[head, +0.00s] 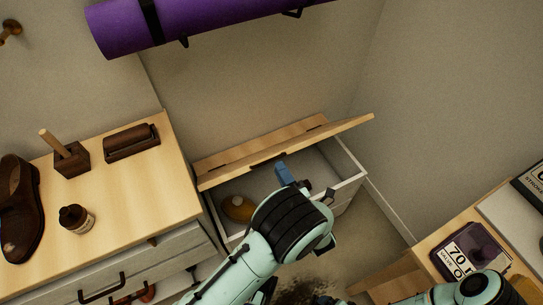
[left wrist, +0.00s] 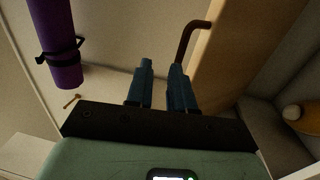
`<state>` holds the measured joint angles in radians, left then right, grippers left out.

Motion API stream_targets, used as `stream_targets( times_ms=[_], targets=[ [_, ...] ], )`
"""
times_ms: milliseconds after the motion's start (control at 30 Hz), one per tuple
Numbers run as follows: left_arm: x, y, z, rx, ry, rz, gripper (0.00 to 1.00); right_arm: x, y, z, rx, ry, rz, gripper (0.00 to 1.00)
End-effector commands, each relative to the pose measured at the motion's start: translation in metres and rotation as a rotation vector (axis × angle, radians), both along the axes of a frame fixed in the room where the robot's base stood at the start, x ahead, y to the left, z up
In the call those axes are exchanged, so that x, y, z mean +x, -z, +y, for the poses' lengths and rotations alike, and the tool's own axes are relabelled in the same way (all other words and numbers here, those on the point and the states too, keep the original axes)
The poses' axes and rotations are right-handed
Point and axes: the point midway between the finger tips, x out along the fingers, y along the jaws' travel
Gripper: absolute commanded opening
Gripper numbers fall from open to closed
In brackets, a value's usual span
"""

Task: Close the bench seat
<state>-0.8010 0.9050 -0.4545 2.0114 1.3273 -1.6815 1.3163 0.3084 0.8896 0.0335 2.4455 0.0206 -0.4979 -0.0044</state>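The bench seat has a pale wooden lid (head: 290,143) that stands partly raised over an open grey box (head: 350,183). A dark handle (head: 267,160) sits at the lid's front edge, and shows as a brown bar in the left wrist view (left wrist: 190,38). My left gripper (head: 284,172) is at the lid's front edge beside the handle. In the left wrist view its two blue fingers (left wrist: 160,75) are a little apart with nothing between them. I cannot tell whether a finger touches the lid. My right gripper is out of view.
A yellow-brown rounded object (head: 237,207) lies inside the box. A wooden-topped cabinet (head: 120,190) with shoe and brushes stands left. A purple rolled mat (head: 180,22) hangs above. A surface with a dark tin (head: 470,250) is at right.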

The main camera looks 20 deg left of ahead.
Motion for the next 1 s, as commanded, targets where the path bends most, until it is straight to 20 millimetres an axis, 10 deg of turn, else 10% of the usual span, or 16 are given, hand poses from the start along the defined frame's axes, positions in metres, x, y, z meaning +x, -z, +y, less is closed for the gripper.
stream_targets(
  times_ms=[500,600,733,1000],
  targets=[
    [-0.016,0.005,-0.017,0.001,-0.005,0.005,0.22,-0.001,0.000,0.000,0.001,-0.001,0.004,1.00],
    [-0.016,0.005,-0.017,0.001,-0.006,0.005,0.00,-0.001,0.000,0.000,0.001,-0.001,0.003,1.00],
    [-0.015,0.006,-0.014,0.003,-0.001,0.028,0.00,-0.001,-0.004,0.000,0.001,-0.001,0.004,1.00],
    [-0.012,0.064,0.031,0.055,0.237,0.679,0.00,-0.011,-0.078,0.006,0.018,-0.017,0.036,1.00]
  ],
)
